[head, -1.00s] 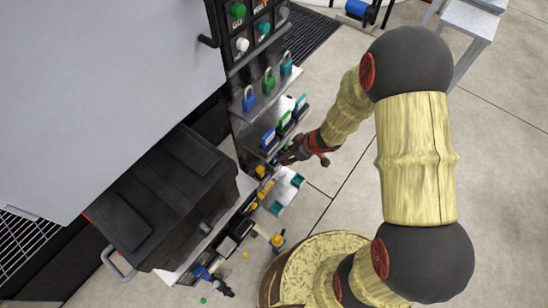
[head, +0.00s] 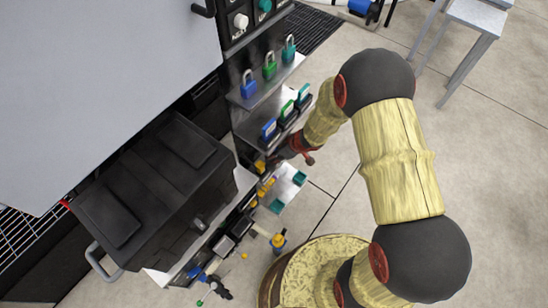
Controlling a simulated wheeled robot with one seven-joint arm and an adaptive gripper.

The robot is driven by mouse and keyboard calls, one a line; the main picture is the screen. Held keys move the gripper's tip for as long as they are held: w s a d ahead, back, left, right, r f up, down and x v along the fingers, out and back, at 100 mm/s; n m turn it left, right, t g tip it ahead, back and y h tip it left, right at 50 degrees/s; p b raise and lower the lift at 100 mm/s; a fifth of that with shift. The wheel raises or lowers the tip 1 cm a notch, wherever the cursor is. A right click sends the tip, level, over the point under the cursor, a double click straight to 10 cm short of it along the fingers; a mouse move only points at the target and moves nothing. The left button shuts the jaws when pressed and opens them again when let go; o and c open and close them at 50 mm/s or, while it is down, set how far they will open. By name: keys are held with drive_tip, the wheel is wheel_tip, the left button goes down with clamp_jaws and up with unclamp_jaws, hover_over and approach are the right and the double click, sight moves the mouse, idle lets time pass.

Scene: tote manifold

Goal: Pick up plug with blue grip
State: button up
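My gripper (head: 277,158), dark with red parts, is at the edge of the lower shelf, beside a small yellow piece (head: 261,166). It is small and seen from above, so I cannot tell whether its fingers are open or shut, or whether they touch anything. No plug with a blue grip can be picked out for certain. A blue block-like piece (head: 269,129) stands on the middle shelf just above my gripper. A small blue part (head: 194,272) shows at the lower left, among dark fittings. What lies under the gripper is hidden.
A blue padlock (head: 249,88), a green one (head: 270,68) and a teal one (head: 290,49) stand on the upper shelf. A white tray with teal parts (head: 299,178) is below my gripper. A black lidded tote (head: 155,195) stands left. Open floor lies right.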

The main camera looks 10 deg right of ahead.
drive_tip(key=shift+w+a+f, duration=0.2)
drive_tip(key=shift+f, duration=0.2)
drive_tip(key=shift+c, duration=0.5)
clamp_jaws()
